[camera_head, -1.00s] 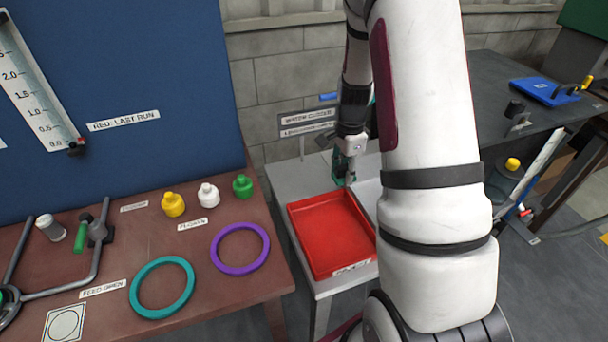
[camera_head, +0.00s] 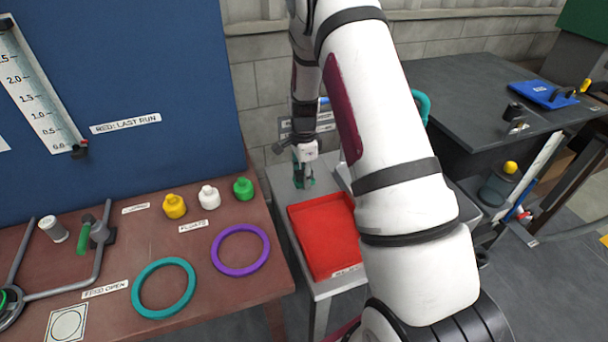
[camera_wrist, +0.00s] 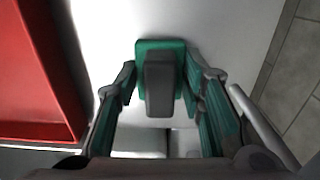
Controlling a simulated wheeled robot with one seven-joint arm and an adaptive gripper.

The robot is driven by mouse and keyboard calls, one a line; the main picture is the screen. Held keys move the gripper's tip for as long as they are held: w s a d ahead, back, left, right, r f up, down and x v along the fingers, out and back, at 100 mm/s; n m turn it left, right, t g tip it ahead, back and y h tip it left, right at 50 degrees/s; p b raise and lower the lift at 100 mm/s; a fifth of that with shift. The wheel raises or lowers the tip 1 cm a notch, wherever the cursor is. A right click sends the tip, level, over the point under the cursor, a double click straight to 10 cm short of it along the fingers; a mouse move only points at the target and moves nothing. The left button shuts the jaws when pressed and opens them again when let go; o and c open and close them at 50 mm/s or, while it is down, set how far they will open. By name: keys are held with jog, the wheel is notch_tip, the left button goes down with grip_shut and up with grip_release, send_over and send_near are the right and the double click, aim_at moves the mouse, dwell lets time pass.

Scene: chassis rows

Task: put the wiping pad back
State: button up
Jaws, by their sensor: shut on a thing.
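The wiping pad, a green pad (camera_wrist: 150,46) with a dark grey grip block on top, shows in the wrist view between the fingers of my gripper (camera_wrist: 161,78). My gripper is shut on it. A pale tabletop (camera_wrist: 225,25) is below; I cannot tell whether the pad touches it. In the head view my gripper (camera_head: 303,178) is over the back left of the light grey side table (camera_head: 276,172), behind the red tray (camera_head: 322,238). The pad is too small there to tell from the green fingers.
The red tray's wall (camera_wrist: 62,70) is left of the pad in the wrist view. Left stands a brown bench (camera_head: 105,225) with a teal ring (camera_head: 136,300), a purple ring (camera_head: 216,262) and small floats. A dark bench (camera_head: 450,75) stands right. My arm hides part of the side table.

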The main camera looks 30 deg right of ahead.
jog(key=shift+f, duration=0.15)
jog(key=o, duration=1.2)
